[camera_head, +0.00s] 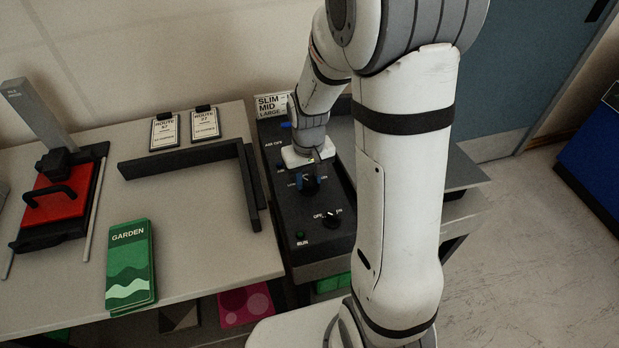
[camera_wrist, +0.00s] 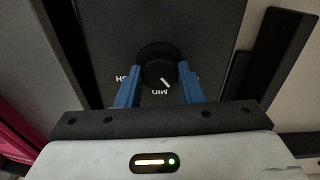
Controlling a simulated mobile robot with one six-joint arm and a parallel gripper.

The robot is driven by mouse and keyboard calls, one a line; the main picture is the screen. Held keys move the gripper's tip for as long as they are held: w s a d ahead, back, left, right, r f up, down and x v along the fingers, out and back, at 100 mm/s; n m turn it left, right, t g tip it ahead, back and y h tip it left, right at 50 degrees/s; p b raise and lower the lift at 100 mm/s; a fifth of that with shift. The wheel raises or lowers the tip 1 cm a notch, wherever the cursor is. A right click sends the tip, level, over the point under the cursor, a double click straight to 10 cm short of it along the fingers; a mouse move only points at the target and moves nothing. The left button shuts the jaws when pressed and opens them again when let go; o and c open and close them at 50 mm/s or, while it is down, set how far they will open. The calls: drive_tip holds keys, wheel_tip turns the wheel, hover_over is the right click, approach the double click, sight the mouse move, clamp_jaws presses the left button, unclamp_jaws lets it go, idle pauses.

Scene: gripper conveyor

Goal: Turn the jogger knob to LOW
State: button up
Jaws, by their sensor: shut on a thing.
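The black jogger knob (camera_wrist: 158,65) sits on a dark control panel, between the two blue fingers of my gripper (camera_wrist: 159,84). My gripper is shut on the knob, one finger on each side. The knob's white mark points down and slightly right in the wrist view, near the upside-down MID label. Part of another label shows beside the left finger; the label by the right finger is mostly covered. In the head view, my gripper (camera_head: 308,182) reaches down over the panel (camera_head: 327,240), and the knob is partly hidden by the fingers.
A second knob (camera_head: 332,219) and a green RUN button (camera_head: 300,234) lie nearer on the panel. A SLIM/MID/LARGE sign (camera_head: 270,105) stands behind. Left on the table are a black angle guide (camera_head: 185,161), green GARDEN booklets (camera_head: 131,265) and a red press (camera_head: 53,196).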

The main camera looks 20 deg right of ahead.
sight(308, 180)
drive_tip(key=shift+n+b, duration=0.3)
drive_tip(key=shift+n, duration=1.6)
drive_tip(key=o, duration=1)
wheel_tip(308, 180, up, 8)
drive_tip(key=shift+f, duration=0.1)
